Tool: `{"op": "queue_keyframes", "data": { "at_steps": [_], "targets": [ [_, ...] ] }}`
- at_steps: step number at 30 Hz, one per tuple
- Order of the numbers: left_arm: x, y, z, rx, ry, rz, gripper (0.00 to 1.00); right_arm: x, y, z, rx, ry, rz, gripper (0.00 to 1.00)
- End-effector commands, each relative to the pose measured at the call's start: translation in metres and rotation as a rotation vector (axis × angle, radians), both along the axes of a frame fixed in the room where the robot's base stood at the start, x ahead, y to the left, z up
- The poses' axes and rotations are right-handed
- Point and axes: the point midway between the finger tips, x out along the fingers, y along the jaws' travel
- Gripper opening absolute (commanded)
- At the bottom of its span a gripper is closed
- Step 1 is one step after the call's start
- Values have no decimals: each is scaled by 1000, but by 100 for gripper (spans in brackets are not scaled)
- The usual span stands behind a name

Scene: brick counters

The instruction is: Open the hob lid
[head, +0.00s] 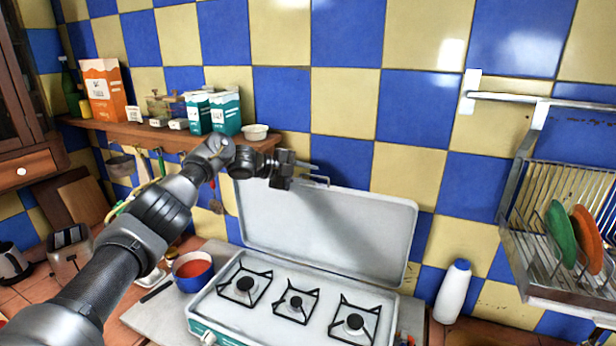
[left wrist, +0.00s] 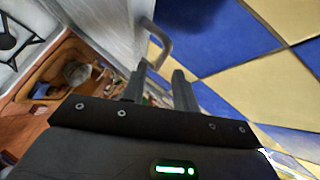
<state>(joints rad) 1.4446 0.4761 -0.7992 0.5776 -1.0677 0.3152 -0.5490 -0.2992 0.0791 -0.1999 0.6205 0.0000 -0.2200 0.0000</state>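The hob lid (head: 330,228) is a pale flat panel. It stands raised, close to upright and leaning back toward the tiled wall, behind the white hob (head: 262,318) with its black burners. A small metal handle sits at the lid's top edge and shows in the left wrist view (left wrist: 163,42). My left gripper (head: 306,173) is at the lid's top left, by the handle. In the left wrist view its two fingers (left wrist: 161,72) stand apart with a gap, and the handle lies just beyond their tips. No hold on it shows. My right gripper is not in view.
A wooden shelf (head: 165,136) with boxes and a small white bowl (head: 255,132) is behind my left arm. A red-filled blue pot (head: 192,272) stands left of the hob. A white bottle (head: 453,292) and a wall dish rack (head: 560,250) are at right.

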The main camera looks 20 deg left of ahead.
Motion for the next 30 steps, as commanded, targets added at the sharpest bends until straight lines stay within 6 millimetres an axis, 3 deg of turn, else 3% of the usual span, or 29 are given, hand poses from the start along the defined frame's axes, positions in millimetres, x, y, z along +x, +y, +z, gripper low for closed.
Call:
{"op": "queue_keyframes", "data": {
  "at_steps": [10,21,30],
  "targets": [
    [-5,5,-3,0,4,-2,29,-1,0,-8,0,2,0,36],
    [-46,57,18,2,-2,1,29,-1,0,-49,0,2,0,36],
    [-65,80,32,1,1,0,29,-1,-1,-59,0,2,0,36]
  ]
}}
